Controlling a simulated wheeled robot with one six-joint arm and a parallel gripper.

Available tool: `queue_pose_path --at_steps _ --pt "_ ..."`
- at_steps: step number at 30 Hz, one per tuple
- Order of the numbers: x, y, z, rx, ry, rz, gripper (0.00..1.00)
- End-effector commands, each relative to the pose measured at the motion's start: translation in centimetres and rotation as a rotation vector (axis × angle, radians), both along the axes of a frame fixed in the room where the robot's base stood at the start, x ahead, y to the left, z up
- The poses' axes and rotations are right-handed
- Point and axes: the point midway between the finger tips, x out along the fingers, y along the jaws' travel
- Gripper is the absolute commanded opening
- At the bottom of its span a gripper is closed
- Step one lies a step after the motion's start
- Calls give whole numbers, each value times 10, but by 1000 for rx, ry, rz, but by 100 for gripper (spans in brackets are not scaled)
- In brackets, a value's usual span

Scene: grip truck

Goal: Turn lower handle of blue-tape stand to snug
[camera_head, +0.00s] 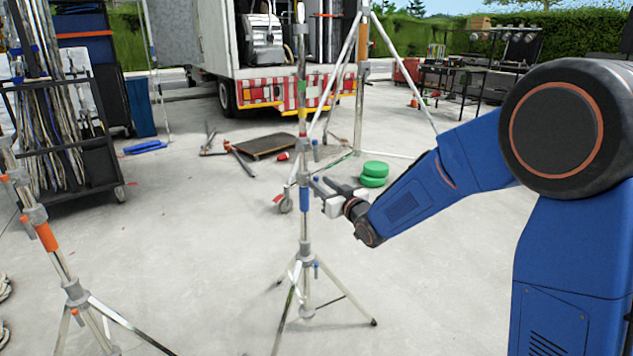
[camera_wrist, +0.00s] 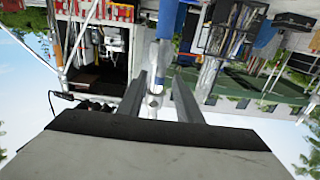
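The blue-tape stand is a slim silver tripod stand with a blue tape band (camera_head: 305,199) on its pole. My gripper (camera_head: 319,186) is at the pole just above the blue band, coming from the right. In the wrist view my gripper (camera_wrist: 160,82) has its two dark fingers apart. A bright metal fitting (camera_wrist: 155,88) shows between them, with the blue tape (camera_wrist: 168,20) beyond. I cannot tell whether either finger touches the fitting.
An orange-taped stand (camera_head: 46,236) is at the left front. A black cart of poles (camera_head: 105,165) is behind it. A truck (camera_head: 265,92), another tripod stand (camera_head: 358,110) and green discs (camera_head: 374,173) are behind. The stand's legs spread across otherwise open concrete.

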Motion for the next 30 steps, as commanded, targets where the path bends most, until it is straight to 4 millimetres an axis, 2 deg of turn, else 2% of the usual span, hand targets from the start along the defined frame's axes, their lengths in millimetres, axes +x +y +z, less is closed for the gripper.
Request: queue_pose_path --at_steps 3,9,20,24,30 --pt "14 10 -1 -1 1 0 32" --pt "28 19 0 -1 1 -1 32" --pt "31 21 0 0 0 -1 32" --pt "31 21 0 0 0 -1 0" --pt "31 21 0 -3 -1 -1 0"
